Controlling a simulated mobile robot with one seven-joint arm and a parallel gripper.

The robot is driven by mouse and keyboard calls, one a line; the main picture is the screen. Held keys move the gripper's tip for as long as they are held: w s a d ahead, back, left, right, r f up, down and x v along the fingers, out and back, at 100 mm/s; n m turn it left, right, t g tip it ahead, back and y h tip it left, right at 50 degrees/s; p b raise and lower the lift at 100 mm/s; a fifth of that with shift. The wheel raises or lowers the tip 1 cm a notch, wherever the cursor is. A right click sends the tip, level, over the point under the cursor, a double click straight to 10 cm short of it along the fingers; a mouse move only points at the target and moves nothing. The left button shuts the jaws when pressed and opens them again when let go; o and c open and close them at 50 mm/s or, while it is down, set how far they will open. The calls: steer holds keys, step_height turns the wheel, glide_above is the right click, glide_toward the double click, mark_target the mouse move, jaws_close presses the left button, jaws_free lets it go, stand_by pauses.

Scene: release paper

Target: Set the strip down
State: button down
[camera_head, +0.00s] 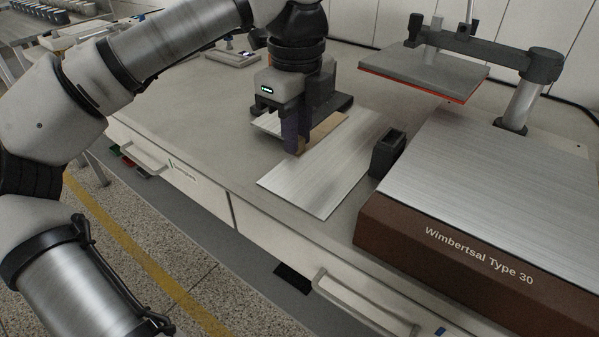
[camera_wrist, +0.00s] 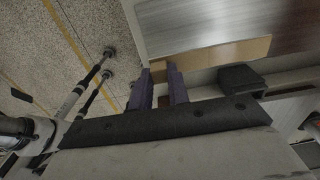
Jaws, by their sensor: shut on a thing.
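A tan strip (camera_head: 326,126) is held between the dark purple fingers of my gripper (camera_head: 294,146). The strip stretches back and right from the fingers, over the brushed metal plate (camera_head: 322,182) on the bench. In the wrist view, my gripper (camera_wrist: 159,72) is shut on the near left end of the strip (camera_wrist: 226,52). The strip's rest reaches right, in front of the metal sheet (camera_wrist: 180,20). I cannot tell whether the strip touches the plate. The fingers hide its gripped end in the head view.
A small black block (camera_head: 387,153) stands right of the plate. Beyond it is a brown press (camera_head: 440,250) labelled Wimbertsal Type 30, with a raised plate (camera_head: 425,74) on its swing arm. The bench (camera_head: 190,115) is clear to the left, and its front edge is near.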

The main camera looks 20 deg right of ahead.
mark_target(298, 192)
step_height(298, 192, down, 8)
steer(key=shift+f, duration=0.2)
stand_by(0.3)
steer(key=shift+f+b, duration=0.2)
steer(key=shift+b, duration=0.2)
steer(key=c, duration=1.3)
jaws_free()
steer(key=shift+c, duration=0.2)
steer(key=shift+r, duration=0.15)
step_height(298, 192, up, 12)
steer(key=shift+r+p, duration=0.1)
steer(key=shift+p, duration=0.55)
